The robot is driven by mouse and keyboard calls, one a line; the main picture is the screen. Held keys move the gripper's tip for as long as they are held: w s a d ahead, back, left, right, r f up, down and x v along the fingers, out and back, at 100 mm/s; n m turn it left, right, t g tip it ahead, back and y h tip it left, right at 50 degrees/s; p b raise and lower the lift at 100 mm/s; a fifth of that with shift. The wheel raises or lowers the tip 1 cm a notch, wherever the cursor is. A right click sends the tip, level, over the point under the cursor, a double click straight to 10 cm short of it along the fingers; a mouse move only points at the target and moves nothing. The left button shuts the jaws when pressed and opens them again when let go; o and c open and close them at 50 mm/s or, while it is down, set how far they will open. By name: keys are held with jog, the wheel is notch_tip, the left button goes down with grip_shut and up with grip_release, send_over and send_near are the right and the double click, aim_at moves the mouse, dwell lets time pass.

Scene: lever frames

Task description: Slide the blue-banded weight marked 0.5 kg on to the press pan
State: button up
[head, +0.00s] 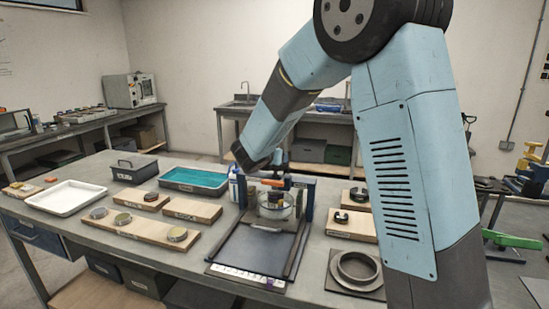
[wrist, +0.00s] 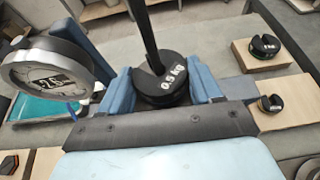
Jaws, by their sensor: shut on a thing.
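The dark slotted weight marked 0.5 kg (wrist: 173,77) is between the blue fingers of my gripper (wrist: 162,90) in the wrist view. The gripper is shut on it. A dark upright rod (wrist: 149,40) appears to stand in the weight's slot. Dark round material shows just below the weight; I cannot tell whether it is the press pan or touches the weight. The weight's blue band cannot be made out.
A round dial (wrist: 47,73) stands close left of the gripper in the wrist view. Other slotted weights (wrist: 265,46) (wrist: 271,103) sit on wooden boards at right. In the head view, a white tray (head: 45,202), a teal tray (head: 162,184) and boards with discs lie left of the press.

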jog(key=o, duration=1.3)
jog(key=shift+v, duration=3.55)
jog(key=s+d+r+m+g+h, duration=0.1)
jog(key=s+d+r+m+g, duration=0.15)
jog(key=s+d+m, duration=0.55)
jog(key=s+d+r+m+g, duration=0.2)
jog(key=s+d+m+g, duration=0.1)
jog(key=s+d+m, duration=0.5)
jog(key=s+d+m+g+y, duration=0.1)
jog(key=s+m+y, duration=0.5)
jog(key=s+m, duration=0.9)
jog(key=s+d, duration=0.1)
jog(key=s, duration=0.3)
jog(key=shift+s+f, duration=0.2)
jog(key=shift+s, duration=0.1)
